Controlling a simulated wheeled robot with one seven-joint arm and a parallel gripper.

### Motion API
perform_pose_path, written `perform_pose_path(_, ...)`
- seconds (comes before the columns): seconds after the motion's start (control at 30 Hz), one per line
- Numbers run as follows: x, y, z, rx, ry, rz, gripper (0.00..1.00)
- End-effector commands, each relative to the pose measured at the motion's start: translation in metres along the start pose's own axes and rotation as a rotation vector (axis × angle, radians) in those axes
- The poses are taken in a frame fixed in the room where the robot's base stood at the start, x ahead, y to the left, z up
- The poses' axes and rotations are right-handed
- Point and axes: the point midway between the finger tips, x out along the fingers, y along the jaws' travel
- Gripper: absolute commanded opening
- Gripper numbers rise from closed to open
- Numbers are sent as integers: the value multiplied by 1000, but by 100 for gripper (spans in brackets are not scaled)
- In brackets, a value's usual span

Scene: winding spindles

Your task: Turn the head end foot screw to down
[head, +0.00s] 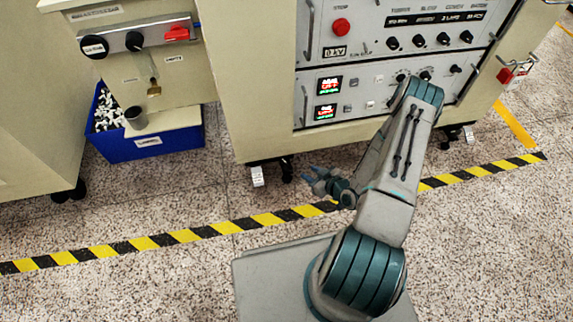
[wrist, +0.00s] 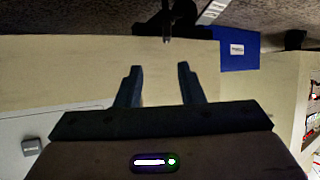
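A small white foot piece (head: 258,175) stands on the floor under the near corner of the cream cabinet, beside a black castor (head: 287,171). A second white foot piece (head: 469,134) is under the cabinet's right end. I cannot tell which is the head end foot screw, nor whether either is up or down. My gripper (head: 316,176) is in front of the cabinet, right of the nearer foot and apart from it. In the wrist view my gripper (wrist: 161,75) has its two fingers spread with nothing between them. A white foot piece (wrist: 212,12) shows at the top there.
A blue bin (head: 150,148) with white pieces sits on the floor at left; it also shows in the wrist view (wrist: 240,52). The control panel (head: 380,85) faces me. Yellow-black floor tape (head: 190,235) crosses open floor before the cabinet.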

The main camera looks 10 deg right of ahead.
Motion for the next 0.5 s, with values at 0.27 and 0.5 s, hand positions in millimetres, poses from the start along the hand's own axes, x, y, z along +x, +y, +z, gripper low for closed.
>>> perform_pose_path(0.27, 4, -14, 12, 34, 89, 11, 35)
perform_pose_path(0.5, 42, -14, 11, 30, 92, 9, 35)
